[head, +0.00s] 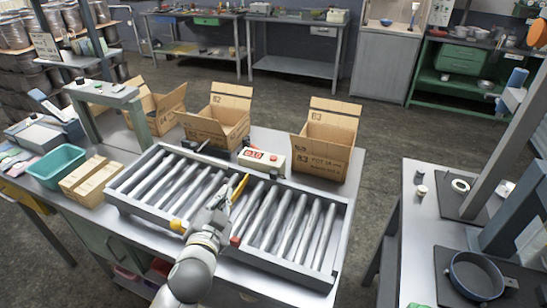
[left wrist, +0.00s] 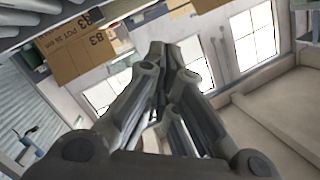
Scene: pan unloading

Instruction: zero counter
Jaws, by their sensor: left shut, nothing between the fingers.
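The counter is not clearly visible in the left wrist view. My right gripper is out of view.
Open cartons stand behind the conveyor: a left one (head: 163,112), a middle one (head: 210,131) and a right one (head: 322,150). A teal bin (head: 55,165) is at left. A dark pan (head: 477,276) sits on the right table.

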